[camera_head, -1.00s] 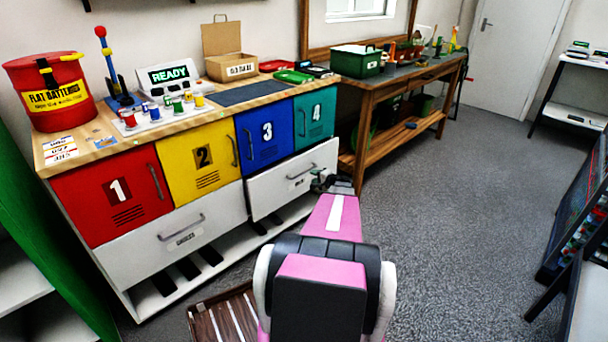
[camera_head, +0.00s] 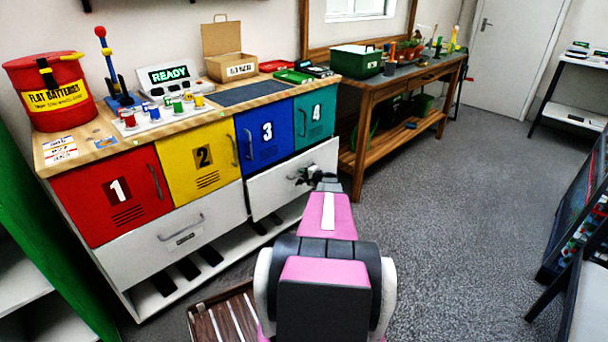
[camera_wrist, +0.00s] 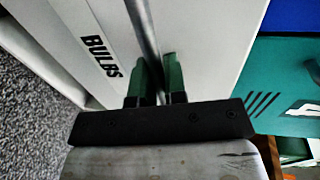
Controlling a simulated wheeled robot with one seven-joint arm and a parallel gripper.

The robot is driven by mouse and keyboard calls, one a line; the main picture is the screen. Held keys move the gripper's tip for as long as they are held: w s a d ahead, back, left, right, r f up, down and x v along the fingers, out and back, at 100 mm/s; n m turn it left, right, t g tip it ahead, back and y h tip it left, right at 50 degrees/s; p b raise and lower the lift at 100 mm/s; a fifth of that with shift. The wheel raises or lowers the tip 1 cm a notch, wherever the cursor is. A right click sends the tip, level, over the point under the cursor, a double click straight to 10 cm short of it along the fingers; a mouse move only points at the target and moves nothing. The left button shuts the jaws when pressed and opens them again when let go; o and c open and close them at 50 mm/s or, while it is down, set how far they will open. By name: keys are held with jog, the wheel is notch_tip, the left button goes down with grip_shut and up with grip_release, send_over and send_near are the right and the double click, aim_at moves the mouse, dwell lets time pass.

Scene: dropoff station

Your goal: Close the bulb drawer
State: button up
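The bulb drawer (camera_head: 283,190) is the white lower-right drawer under lockers 3 and 4. A dark line shows at its left edge; I cannot tell exactly how far out it stands. In the wrist view its white front (camera_wrist: 200,30) carries the label BULBS (camera_wrist: 98,57). The grey bar handle (camera_wrist: 143,22) runs down between the two green fingers of my gripper (camera_wrist: 158,75). The fingers are close together, one on each side of the bar, and look shut on it. In the head view my gripper (camera_head: 312,174) is small at the drawer front and covers part of the handle.
The white drawer (camera_head: 180,235) on the left has its own handle. A wooden crate (camera_head: 222,318) lies on the floor at lower left. The wooden workbench (camera_head: 365,125) stands right of the cabinet. The grey floor (camera_head: 450,200) to the right is clear.

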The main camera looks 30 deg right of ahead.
jog(key=shift+r+x, duration=0.2)
jog(key=shift+x, duration=0.85)
jog(key=shift+r+x, duration=0.2)
jog(key=shift+x, duration=0.85)
grip_shut()
jog(key=shift+w, duration=0.1)
jog(key=o, duration=0.7)
grip_release()
send_near(298, 169)
jog(key=shift+w+d+f, duration=0.15)
jog(key=shift+d+f, duration=0.2)
jog(key=shift+f, duration=0.05)
